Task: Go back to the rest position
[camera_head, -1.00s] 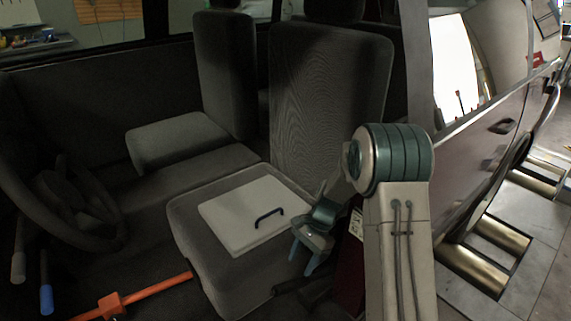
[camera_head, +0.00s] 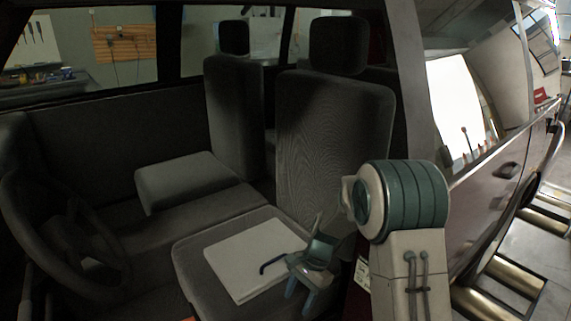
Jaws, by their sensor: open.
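My gripper (camera_head: 299,297) is at the lower middle of the head view, with its teal fingers pointing down. Its fingers are apart and nothing shows between them. A flat pale panel (camera_head: 232,255) with a dark handle (camera_head: 270,265) lies on the near seat cushion (camera_head: 195,275). My gripper stands in front of the panel's right edge and hides the right end of the handle. I cannot tell whether it touches the panel or the seat.
The near seat back (camera_head: 330,150) rises behind the cushion. A steering wheel (camera_head: 60,235) is at left. The vehicle's side (camera_head: 490,185) and metal rollers (camera_head: 515,275) are at right. Free space lies above the cushion.

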